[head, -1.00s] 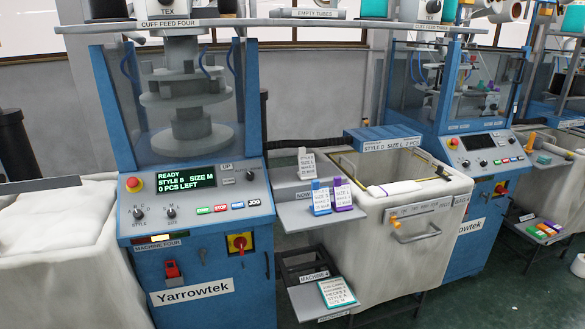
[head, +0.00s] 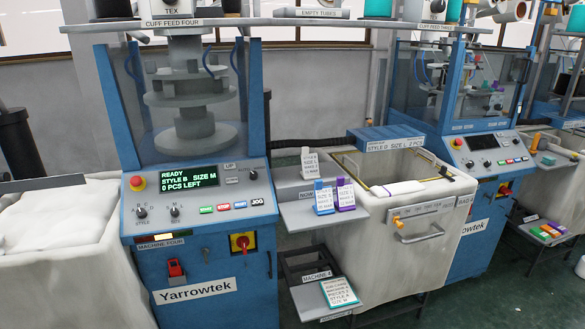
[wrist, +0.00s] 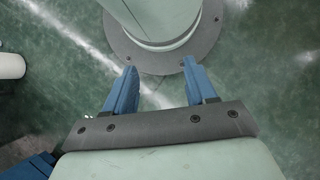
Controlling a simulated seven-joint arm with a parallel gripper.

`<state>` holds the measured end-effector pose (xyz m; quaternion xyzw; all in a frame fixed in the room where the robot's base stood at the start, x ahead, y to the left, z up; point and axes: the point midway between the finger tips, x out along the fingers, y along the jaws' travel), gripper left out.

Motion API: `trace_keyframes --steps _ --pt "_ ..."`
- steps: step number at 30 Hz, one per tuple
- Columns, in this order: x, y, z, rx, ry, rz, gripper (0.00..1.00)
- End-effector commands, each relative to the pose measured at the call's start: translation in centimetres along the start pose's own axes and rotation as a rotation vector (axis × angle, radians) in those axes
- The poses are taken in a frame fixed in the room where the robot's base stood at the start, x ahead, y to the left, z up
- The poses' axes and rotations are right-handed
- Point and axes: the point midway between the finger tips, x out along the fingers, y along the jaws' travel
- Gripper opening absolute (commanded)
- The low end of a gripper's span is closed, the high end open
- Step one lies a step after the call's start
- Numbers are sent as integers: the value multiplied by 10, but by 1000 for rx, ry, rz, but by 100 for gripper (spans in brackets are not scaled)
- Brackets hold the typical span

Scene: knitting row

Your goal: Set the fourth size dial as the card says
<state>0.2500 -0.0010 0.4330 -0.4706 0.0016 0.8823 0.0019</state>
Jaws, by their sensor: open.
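The fourth machine's size dial (head: 175,211) is a small dark knob on the sloped control panel, right of the style dial (head: 141,212). The screen (head: 188,179) reads READY, STYLE B, SIZE M, 0 PCS LEFT. A teal-edged card (head: 340,292) lies on the low shelf by the MACHINE 4 label; its small text is hard to read. My gripper (wrist: 160,75) shows only in the wrist view, open and empty above the green floor.
A red emergency button (head: 138,183), a row of coloured buttons (head: 223,207) and a red-yellow switch (head: 243,243) sit near the dials. A cloth-sided bin (head: 400,262) stands right of the machine. Space before the panel looks clear.

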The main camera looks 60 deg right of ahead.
Motion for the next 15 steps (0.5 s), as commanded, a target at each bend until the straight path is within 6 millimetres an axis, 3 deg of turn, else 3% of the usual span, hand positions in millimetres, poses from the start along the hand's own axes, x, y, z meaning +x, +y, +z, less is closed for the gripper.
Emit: trace_keyframes --steps 9,15 --pt "0 4 0 18 0 -12 56" --pt "-35 18 -24 65 72 -40 56"
